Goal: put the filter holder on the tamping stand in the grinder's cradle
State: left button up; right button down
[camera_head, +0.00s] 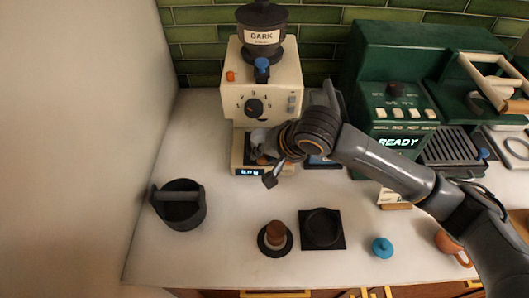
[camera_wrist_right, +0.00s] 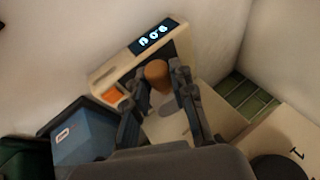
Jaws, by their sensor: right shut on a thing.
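The cream grinder (camera_head: 262,85) stands against the tiled wall with a dark hopper on top. Its cradle area, above the lit display base, is largely hidden by my right gripper (camera_head: 268,166). My right gripper (camera_wrist_right: 157,88) is shut on the filter holder (camera_wrist_right: 157,71), whose rounded brown handle end shows between the fingers in the right wrist view. The holder's metal head is mostly hidden, so I cannot tell whether it rests in the cradle. The black square tamping stand (camera_head: 341,241) lies empty on the counter. My left gripper is not in view.
A black knock box (camera_head: 180,212) stands left. A tamper (camera_head: 275,236) with a brown handle is beside the stand. A blue round item (camera_head: 382,247) and an orange-brown cup (camera_head: 449,242) are at front right. The green espresso machine (camera_head: 375,60) stands behind my right arm.

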jog(key=shift+f, duration=0.2)
dwell(0.9)
jog(key=c, duration=1.1)
grip_release()
jog(key=shift+o, duration=0.2)
jog(key=v, duration=1.2)
